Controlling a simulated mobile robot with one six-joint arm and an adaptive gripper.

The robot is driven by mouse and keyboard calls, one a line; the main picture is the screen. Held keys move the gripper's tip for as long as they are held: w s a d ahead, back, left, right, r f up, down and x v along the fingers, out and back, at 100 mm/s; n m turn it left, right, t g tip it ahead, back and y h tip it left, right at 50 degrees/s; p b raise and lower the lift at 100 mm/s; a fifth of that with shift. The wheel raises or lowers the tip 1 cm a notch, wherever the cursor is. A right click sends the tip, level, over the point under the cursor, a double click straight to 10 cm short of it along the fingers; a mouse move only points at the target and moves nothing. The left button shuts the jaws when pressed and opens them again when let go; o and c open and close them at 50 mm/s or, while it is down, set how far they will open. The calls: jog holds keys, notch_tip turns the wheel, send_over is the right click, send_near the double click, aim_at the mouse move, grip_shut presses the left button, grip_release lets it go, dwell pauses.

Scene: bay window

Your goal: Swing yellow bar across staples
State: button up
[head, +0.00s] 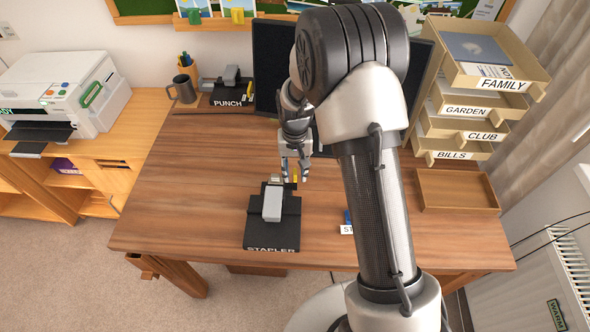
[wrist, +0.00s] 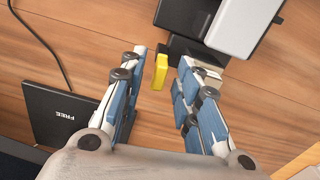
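The stapler (head: 272,204) is grey on a black base lettered STAPLER, near the middle of the desk. It shows upside down at the top of the wrist view (wrist: 240,25). A small yellow bar (wrist: 160,72) sticks out from its dark end; it also shows in the head view (head: 295,179). Contact with the bar cannot be told. A blue item with a white label starting "S" (head: 348,229), perhaps the staples, is mostly hidden behind my arm.
A hole punch (head: 231,78) with a PUNCH label and a mug (head: 182,90) stand at the back left. A dark monitor (head: 271,60) is behind my gripper. Stacked letter trays (head: 459,154) and an empty wooden tray (head: 456,205) are at right. The desk's left side is clear.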

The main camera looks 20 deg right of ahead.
jog(key=shift+c, duration=0.4)
grip_shut()
jog(key=n+p, duration=0.1)
jog(key=n, duration=0.2)
jog(key=shift+a+n, duration=0.15)
jog(key=shift+n, duration=0.25)
jog(key=n+p, duration=0.1)
jog(key=n, duration=0.3)
jog(key=shift+a+n, duration=0.15)
jog(key=shift+n, duration=0.15)
jog(key=shift+s+a+n+p, duration=0.15)
jog(key=shift+n+p, duration=0.3)
jog(key=shift+n, duration=1.65)
jog(key=shift+s+n+p, duration=0.1)
jog(key=shift+n+p, duration=0.3)
jog(key=shift+n, duration=1.7)
